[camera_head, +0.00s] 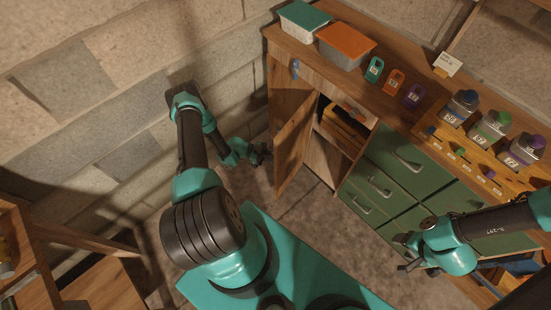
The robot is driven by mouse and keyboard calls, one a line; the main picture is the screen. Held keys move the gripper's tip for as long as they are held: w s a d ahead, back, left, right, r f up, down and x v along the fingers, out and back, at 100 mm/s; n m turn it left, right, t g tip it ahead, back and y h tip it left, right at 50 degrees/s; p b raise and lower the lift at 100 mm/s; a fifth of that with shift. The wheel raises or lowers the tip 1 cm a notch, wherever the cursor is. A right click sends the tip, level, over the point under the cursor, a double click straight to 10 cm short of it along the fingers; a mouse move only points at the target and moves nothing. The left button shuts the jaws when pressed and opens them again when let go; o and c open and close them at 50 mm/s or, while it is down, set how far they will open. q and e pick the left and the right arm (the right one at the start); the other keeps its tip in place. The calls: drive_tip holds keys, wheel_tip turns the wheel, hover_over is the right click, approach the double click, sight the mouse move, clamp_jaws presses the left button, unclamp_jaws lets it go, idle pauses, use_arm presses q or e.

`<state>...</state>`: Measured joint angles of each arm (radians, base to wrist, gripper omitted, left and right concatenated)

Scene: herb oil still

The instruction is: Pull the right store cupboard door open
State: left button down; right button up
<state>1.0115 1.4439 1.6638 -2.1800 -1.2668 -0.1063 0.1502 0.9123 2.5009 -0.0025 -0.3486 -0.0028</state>
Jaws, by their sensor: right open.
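The wooden store cupboard (326,157) stands under the left part of the counter. A wooden door (293,125) at its left side stands swung outward, and the inside shows to its right. I cannot make out a separate right door. My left gripper (262,153) is just left of the open door, apart from it as far as I can see; its jaws are too small and dark to read. My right gripper (408,258) is open and empty, low in front of the green drawers (410,165), away from the cupboard.
A wooden crate (343,127) sits inside the cupboard. Teal-lidded (304,20) and orange-lidded (345,42) tubs, small tags and a rack of jars (492,125) stand on the counter (400,100). Drawer handles stick out in front. A block wall (90,70) closes the left side.

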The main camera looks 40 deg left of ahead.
use_arm(q)
drive_tip(key=c, duration=1.2)
unclamp_jaws()
drive_tip(key=shift+o, duration=0.2)
drive_tip(key=shift+a, duration=0.15)
drive_tip(key=v, duration=1.7)
drive_tip(key=shift+s+a, duration=0.1)
